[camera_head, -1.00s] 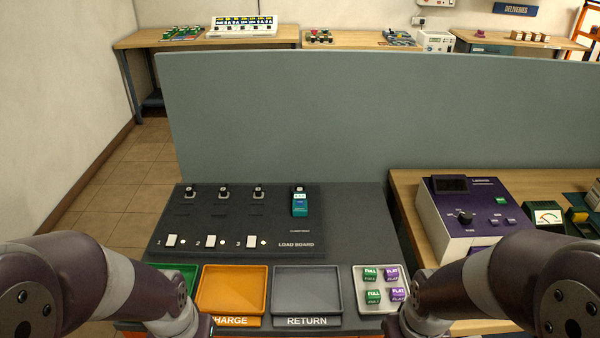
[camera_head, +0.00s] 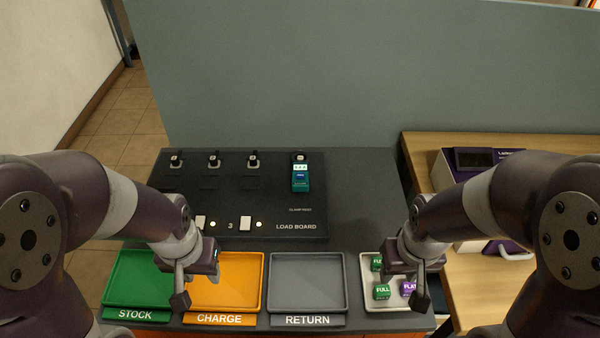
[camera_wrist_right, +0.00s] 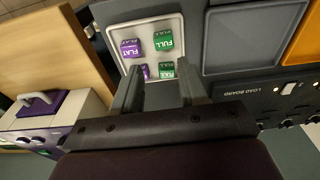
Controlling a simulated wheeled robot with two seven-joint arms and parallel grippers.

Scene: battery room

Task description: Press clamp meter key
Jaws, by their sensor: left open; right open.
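The clamp meter (camera_head: 300,176) is a small teal device with a pale display and a blue key. It stands at the upper right of the black load board (camera_head: 290,213). My left gripper (camera_head: 180,290) is open and empty over the stock and charge trays, left of and nearer than the meter. My right gripper (camera_head: 420,290) is open over the white tray of FULL and FLAT cubes, right of and nearer than the meter. In the right wrist view its spread fingers (camera_wrist_right: 158,92) show in front of that tray, with nothing between them.
Green STOCK (camera_head: 118,290), orange CHARGE (camera_head: 251,293) and grey RETURN (camera_head: 307,281) trays line the front. A white tray (camera_head: 371,300) holds green and purple cubes. A grey partition (camera_head: 350,80) stands behind. A wooden table (camera_head: 480,290) is at the right.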

